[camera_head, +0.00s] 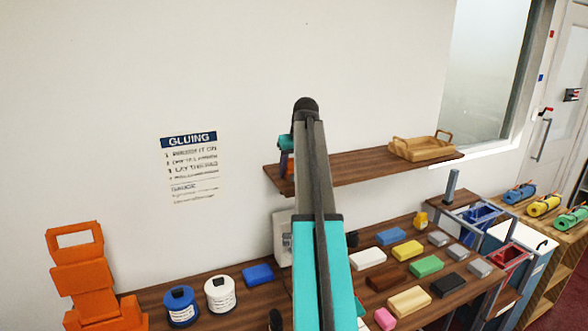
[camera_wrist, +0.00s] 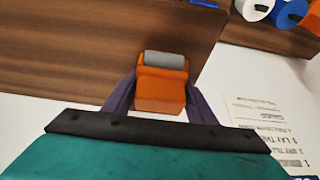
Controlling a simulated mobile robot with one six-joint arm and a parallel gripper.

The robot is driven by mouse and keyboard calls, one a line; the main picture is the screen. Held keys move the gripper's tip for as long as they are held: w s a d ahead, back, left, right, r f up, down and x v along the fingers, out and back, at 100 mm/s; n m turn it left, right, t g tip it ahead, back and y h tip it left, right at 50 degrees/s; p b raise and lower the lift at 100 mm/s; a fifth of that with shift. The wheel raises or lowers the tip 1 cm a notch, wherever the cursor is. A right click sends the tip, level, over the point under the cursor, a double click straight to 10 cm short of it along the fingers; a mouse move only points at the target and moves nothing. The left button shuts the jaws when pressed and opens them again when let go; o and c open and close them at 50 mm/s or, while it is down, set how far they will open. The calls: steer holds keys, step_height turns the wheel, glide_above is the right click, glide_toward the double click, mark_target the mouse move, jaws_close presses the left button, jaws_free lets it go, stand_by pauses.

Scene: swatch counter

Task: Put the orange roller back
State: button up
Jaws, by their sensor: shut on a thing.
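The orange roller (camera_wrist: 160,92) shows in the wrist view as an orange block with a grey cylinder along its far end. My gripper (camera_wrist: 160,100) is shut on it, with a dark purple finger on each side. The wooden shelf (camera_wrist: 80,45) fills the upper left of that view behind the roller. Whether the roller touches it I cannot tell. In the head view my gripper (camera_head: 286,160) is at the left end of the shelf (camera_head: 350,168), partly hidden by my arm. A bit of the orange roller (camera_head: 288,187) shows below it.
A wooden tray (camera_head: 422,147) stands at the shelf's right end. Below, the counter (camera_head: 235,312) holds a blue tub (camera_head: 180,306), a white tub (camera_head: 220,294) and several coloured blocks. A blocky orange object (camera_head: 85,275) stands at the left. A poster (camera_head: 190,165) hangs on the wall.

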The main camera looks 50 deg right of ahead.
steer(key=o, duration=1.2)
steer(key=shift+s+f, duration=0.15)
steer(key=shift+f, duration=0.45)
steer(key=shift+a, duration=0.15)
steer(key=shift+r, duration=0.15)
steer(key=shift+w+r, duration=0.25)
steer(key=shift+r, duration=0.4)
steer(key=b+v, duration=0.1)
steer(key=v, duration=0.3)
steer(key=b+v, duration=0.2)
steer(key=v, duration=0.2)
steer(key=b+v, duration=0.2)
steer(key=v, duration=0.2)
steer(key=shift+d+r, duration=0.1)
steer(key=shift+d, duration=0.15)
